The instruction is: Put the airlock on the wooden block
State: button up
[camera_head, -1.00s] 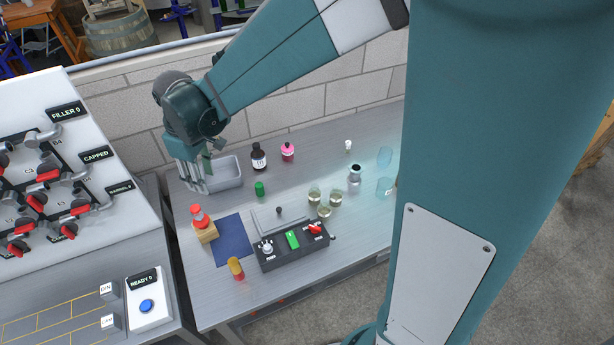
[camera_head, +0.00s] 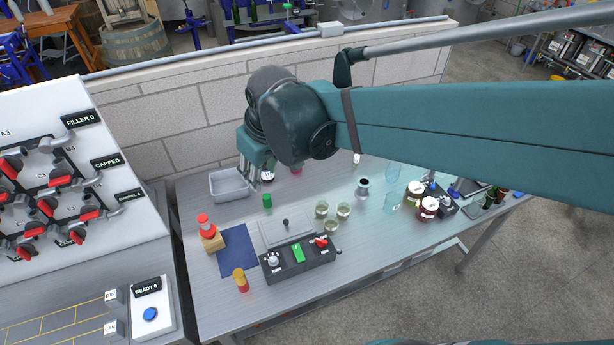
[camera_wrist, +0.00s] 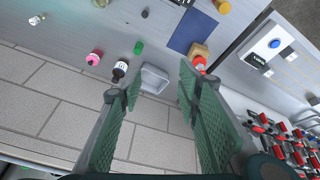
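The wooden block (camera_head: 212,243) stands at the left of the bench beside the blue mat, with a red-topped object (camera_head: 205,227) on it. Both also show in the wrist view, the block (camera_wrist: 200,50) above the red object (camera_wrist: 199,65). A small pale upright piece (camera_head: 357,158), perhaps the airlock, is at the back of the bench, partly behind my arm; a small pale object (camera_wrist: 37,19) shows upper left in the wrist view. My gripper (camera_wrist: 158,76) is open and empty, above the back of the bench near the tray and dark bottle.
A grey tray (camera_head: 229,185) and a dark bottle (camera_wrist: 120,71) are near my gripper. A pink bottle (camera_wrist: 94,58) and green cap (camera_head: 267,202) stand close by. A control box (camera_head: 298,258) and several glass jars fill mid-bench. A block wall (camera_head: 165,150) runs behind.

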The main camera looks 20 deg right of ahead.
jog(key=s+d+r+m+t, duration=0.1)
jog(key=s+d+m+t, duration=0.2)
jog(key=s+d, duration=0.6)
jog(key=shift+s+d+r+m+h, duration=0.2)
jog(key=shift+s+m+h, duration=0.2)
jog(key=shift+s+m, duration=0.85)
jog(key=shift+s+f+n, duration=0.2)
jog(key=shift+s+n, duration=0.05)
